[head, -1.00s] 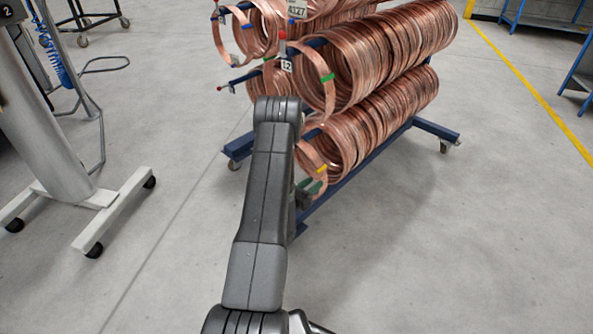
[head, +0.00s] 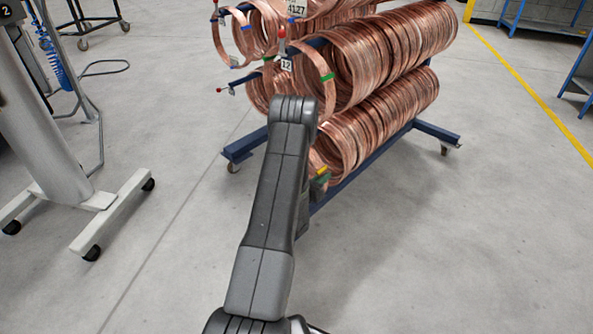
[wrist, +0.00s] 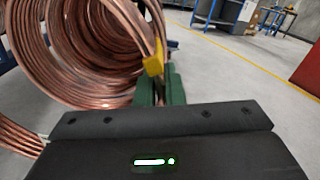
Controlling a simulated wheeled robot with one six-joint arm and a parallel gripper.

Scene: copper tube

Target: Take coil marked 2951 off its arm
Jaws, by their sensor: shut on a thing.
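Copper coils hang in tiers on a blue wheeled rack. In the head view my gripper (head: 320,182) is at the near end of the lowest tier, mostly hidden behind my arm. In the wrist view its green fingertips (wrist: 164,88) are closed on the rim of a copper coil (wrist: 158,22) beside its yellow tape (wrist: 153,64). The yellow tape also shows in the head view (head: 322,170). This coil stands at the front of the lowest tier, close to the coils behind it. I cannot read a 2951 mark on any coil.
The rack's blue base (head: 437,131) has castors. Above my gripper are a coil with green tape (head: 328,77), a tag reading 12 (head: 286,65) and a red-tipped arm end (head: 282,30). A white wheeled stand (head: 98,200) is at left. Floor to the right is clear.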

